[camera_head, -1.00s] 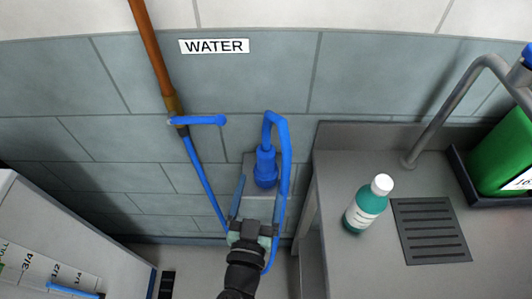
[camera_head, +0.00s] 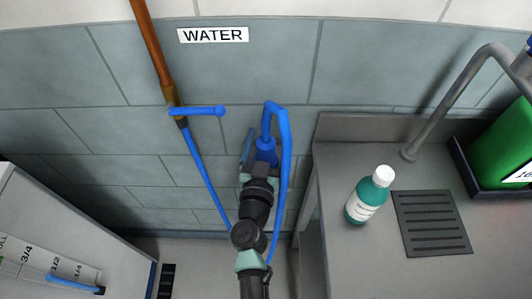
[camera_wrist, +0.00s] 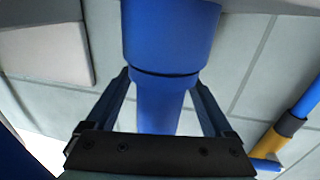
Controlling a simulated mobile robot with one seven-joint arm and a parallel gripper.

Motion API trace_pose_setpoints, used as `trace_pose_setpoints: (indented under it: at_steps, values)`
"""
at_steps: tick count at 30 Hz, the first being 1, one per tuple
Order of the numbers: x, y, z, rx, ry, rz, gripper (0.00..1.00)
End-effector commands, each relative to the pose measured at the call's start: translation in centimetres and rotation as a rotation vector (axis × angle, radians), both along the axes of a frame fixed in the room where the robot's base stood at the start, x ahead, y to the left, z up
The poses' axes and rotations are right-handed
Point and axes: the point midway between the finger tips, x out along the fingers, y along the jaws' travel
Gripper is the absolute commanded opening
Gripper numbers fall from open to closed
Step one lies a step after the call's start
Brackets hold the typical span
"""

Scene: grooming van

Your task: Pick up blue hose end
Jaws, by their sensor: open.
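The blue hose end (camera_head: 266,150) hangs in front of the tiled wall, with its blue hose (camera_head: 286,180) looping over the top and down the right side. My gripper (camera_head: 254,150) is up at the hose end in the head view, and my wrist hides the lower part of it. In the wrist view the thick blue hose end (camera_wrist: 168,35) fills the top middle. Its narrower part lies between the two fingers of my gripper (camera_wrist: 164,88). The fingers are open, one on each side, with a small gap showing at the left.
A copper pipe (camera_head: 152,45) with a blue valve lever (camera_head: 200,111) is on the wall to the left. A grey counter (camera_head: 340,262) at the right holds a teal bottle (camera_head: 368,198), a drain grate (camera_head: 431,223) and a green jug (camera_head: 508,155). A white cabinet (camera_head: 60,215) stands lower left.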

Motion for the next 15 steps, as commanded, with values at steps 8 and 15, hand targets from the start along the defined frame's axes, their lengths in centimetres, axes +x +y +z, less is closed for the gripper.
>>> trace_pose_setpoints:
  at_steps: [8, 15]
  values:
    - [-0.02, -0.01, -0.02, 0.000, 0.001, 0.000, 0.71]
    - [-0.03, -0.02, -0.02, 0.000, 0.001, 0.000, 0.27]
